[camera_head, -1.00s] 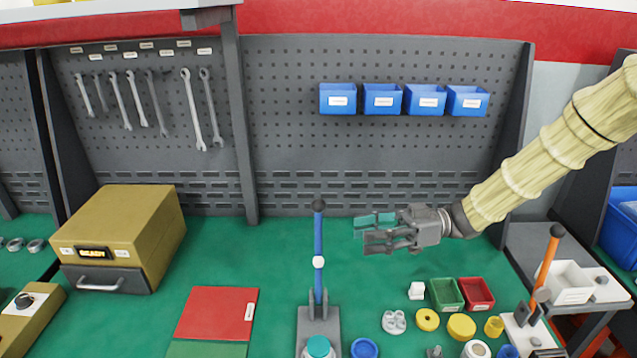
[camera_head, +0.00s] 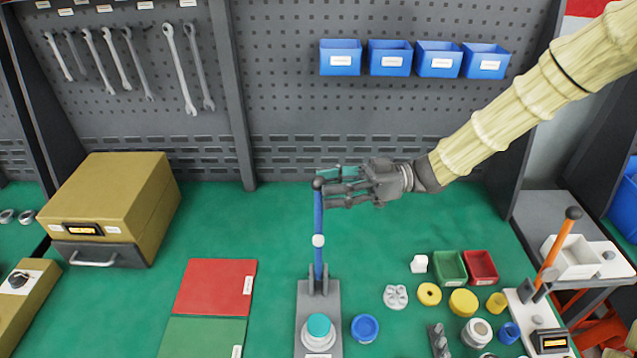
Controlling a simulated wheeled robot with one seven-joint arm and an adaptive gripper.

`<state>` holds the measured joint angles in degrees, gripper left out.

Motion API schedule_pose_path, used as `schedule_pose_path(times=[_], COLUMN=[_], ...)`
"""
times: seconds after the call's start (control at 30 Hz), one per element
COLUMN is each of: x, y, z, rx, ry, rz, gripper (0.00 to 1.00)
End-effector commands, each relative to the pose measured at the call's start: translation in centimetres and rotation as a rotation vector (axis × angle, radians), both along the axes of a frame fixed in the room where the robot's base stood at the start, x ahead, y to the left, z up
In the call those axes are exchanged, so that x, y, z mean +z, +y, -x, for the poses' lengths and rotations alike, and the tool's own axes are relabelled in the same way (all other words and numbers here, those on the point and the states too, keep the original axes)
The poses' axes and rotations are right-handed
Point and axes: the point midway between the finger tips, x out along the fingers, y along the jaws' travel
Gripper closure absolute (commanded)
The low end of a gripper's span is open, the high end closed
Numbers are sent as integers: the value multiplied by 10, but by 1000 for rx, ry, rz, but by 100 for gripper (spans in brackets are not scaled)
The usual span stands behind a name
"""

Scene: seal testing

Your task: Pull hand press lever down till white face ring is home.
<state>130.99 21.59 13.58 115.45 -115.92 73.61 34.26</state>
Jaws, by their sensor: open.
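The lever rises from a grey base (camera_head: 305,300). A teal-topped round part with a pale rim (camera_head: 318,327) sits on the front of this base; how far it is seated cannot be told. My gripper (camera_head: 325,187) reaches in from the right and is open. Its fingertips are at the height of the knob, one above and one below it in the picture. Whether they touch the knob cannot be told.
A second lever with an orange handle (camera_head: 558,248) stands at the right. Red (camera_head: 215,285) and green (camera_head: 205,337) mats lie left of the base. A blue ring (camera_head: 365,327), yellow rings and small bins (camera_head: 450,267) lie to the right. The bench behind the lever is clear.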

Motion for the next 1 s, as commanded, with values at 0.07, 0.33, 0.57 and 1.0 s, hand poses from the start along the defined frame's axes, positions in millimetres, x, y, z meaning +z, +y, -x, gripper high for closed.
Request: schedule_pose_path(times=[0.07, 0.33, 0.57, 1.0], x=[2, 0, 0, 0], y=[10, 27, 28, 28], z=[3, 6, 6, 6], rx=[1, 0, 0, 0], ry=[1, 1, 0, 0], rz=[-1, -1, 0, 0], gripper=[53, 53, 53, 100])
